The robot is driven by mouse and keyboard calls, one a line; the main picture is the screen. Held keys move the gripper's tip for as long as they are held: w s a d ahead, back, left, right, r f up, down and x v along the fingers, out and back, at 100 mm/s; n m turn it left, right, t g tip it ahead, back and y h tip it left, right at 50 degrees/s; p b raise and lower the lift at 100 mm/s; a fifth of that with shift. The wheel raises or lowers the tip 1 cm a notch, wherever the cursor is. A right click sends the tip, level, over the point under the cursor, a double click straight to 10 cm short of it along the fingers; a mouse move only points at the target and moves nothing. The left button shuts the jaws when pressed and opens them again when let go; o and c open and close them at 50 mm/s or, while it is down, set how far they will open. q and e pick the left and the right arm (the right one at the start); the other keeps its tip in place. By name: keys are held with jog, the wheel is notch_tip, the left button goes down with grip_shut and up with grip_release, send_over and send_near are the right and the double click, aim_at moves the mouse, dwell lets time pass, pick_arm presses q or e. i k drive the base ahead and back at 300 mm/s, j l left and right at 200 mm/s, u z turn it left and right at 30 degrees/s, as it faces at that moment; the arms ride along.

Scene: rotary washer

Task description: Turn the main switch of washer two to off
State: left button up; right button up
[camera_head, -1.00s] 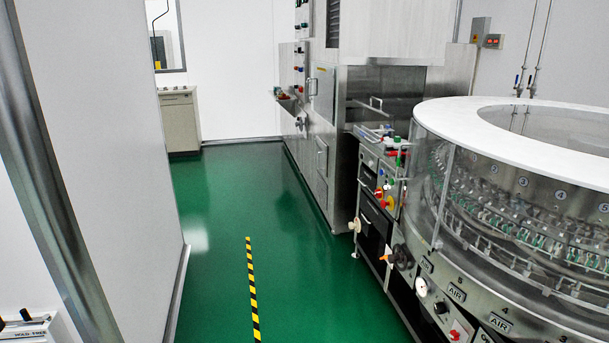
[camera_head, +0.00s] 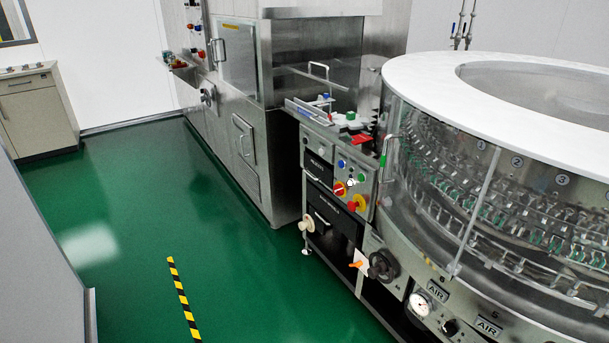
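The rotary washer (camera_head: 470,215) stands at the right, with a white ring top and clear walls around several bottle holders. A control panel (camera_head: 354,178) is at its left end, facing the aisle. The panel carries small blue, white and green buttons, a red knob on a white plate (camera_head: 339,189) and a red knob on a yellow plate (camera_head: 356,203). Which knob is the main switch, and its setting, is too small to tell. No number naming the washer as two is readable. Neither of my grippers is in view.
A steel cabinet machine (camera_head: 245,120) stands behind the washer. A valve wheel (camera_head: 381,265) and a white knob (camera_head: 307,225) stick out toward the aisle. The green floor (camera_head: 130,230) is clear, with a black-yellow stripe (camera_head: 183,300).

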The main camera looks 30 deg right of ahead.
aim_at(337, 189)
jog(key=i+j+z, duration=0.15)
jog(key=i+z, duration=0.3)
jog(key=i, duration=0.15)
jog(key=i+j+z, duration=0.4)
jog(key=i, duration=0.15)
jog(key=i+j+z, duration=0.45)
jog(key=i+l, duration=0.05)
jog(key=i, duration=0.05)
